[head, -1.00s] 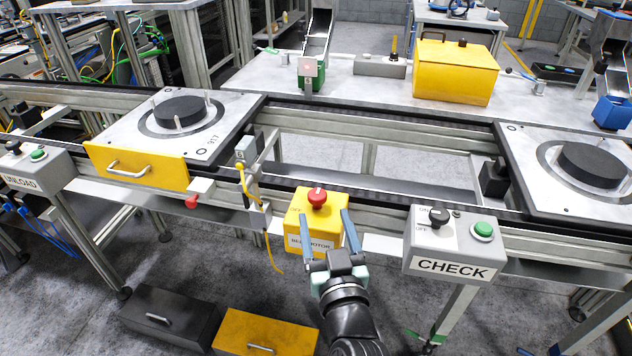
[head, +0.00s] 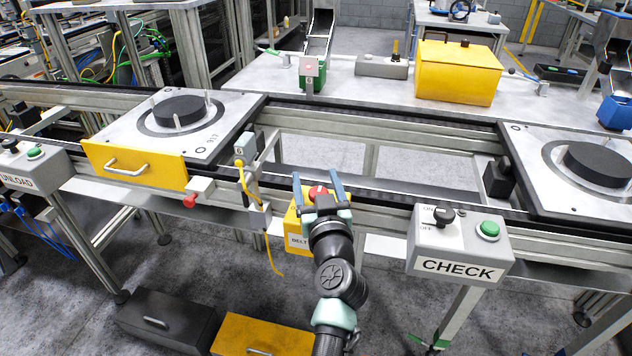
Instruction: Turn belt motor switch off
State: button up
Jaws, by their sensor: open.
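The belt motor switch is a red knob (head: 317,190) on top of a yellow box (head: 294,226) on the front rail of the conveyor. The box's label is partly covered by my arm, and only "BELT" shows. My gripper (head: 317,174) is open, with one blue finger on the left of the red knob and one on the right. The palm is just in front of the knob and hides its lower part. I cannot tell whether the fingers touch it or at what height they are.
The grey CHECK box (head: 462,245) with a black knob and a green button stands to the right. A yellow cable (head: 249,188) hangs on the left. Pallets (head: 225,112) with black discs rest on the conveyor on both sides. An UNLOAD box (head: 32,168) is far left.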

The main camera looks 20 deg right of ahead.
jog(key=shift+c, duration=0.2)
grip_shut()
